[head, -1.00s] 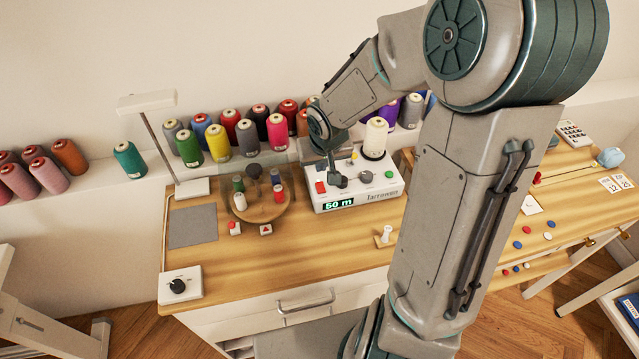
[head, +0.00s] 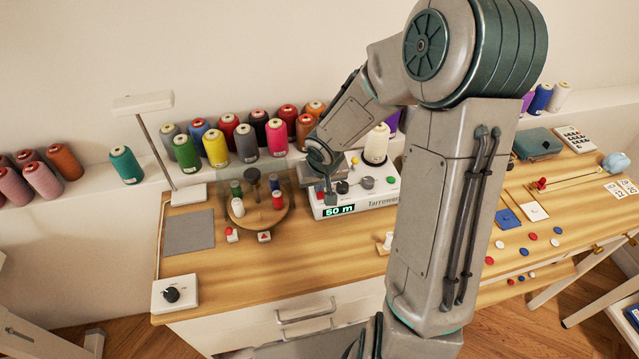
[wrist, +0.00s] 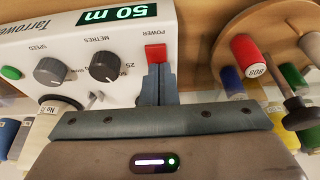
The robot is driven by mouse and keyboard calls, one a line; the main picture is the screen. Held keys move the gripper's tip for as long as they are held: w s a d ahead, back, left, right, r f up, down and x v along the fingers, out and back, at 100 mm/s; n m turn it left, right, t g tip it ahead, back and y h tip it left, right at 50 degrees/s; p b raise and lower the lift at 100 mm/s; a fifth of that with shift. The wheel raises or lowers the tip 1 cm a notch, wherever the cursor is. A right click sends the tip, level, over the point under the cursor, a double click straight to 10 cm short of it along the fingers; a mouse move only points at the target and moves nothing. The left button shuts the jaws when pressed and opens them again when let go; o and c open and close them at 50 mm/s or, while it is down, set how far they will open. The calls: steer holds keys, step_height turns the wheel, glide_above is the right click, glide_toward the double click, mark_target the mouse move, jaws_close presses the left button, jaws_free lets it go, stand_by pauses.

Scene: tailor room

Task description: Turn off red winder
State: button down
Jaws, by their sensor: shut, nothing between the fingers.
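The winder (head: 355,204) is a white box with a lit green display reading 50 m in the wrist view. It stands at the back of the wooden table, with a white cone of thread on top. Its red POWER switch (wrist: 155,54) shows in the wrist view, right at my fingertips. Two dark knobs, METRES (wrist: 104,66) and SPEED (wrist: 49,71), and a green button (wrist: 10,73) lie beside it. My gripper (wrist: 158,82) is shut and empty, fingers pointing at the switch; I cannot tell if they touch it. In the head view my gripper (head: 328,192) hides the switch.
A round wooden spool stand (head: 262,216) with small spools, one red (wrist: 248,62), is left of the winder. Several thread cones line the back ledge. A white dial box (head: 175,294) sits at front left. The front middle tabletop is clear.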

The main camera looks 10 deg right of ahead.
steer(key=shift+g+p, duration=0.3)
steer(key=shift+p, duration=0.1)
steer(key=shift+w+f, duration=0.1)
steer(key=shift+f, duration=0.05)
steer(key=shift+s+f+b, duration=0.2)
steer(key=shift+s+b, duration=0.15)
steer(key=shift+s, duration=0.65)
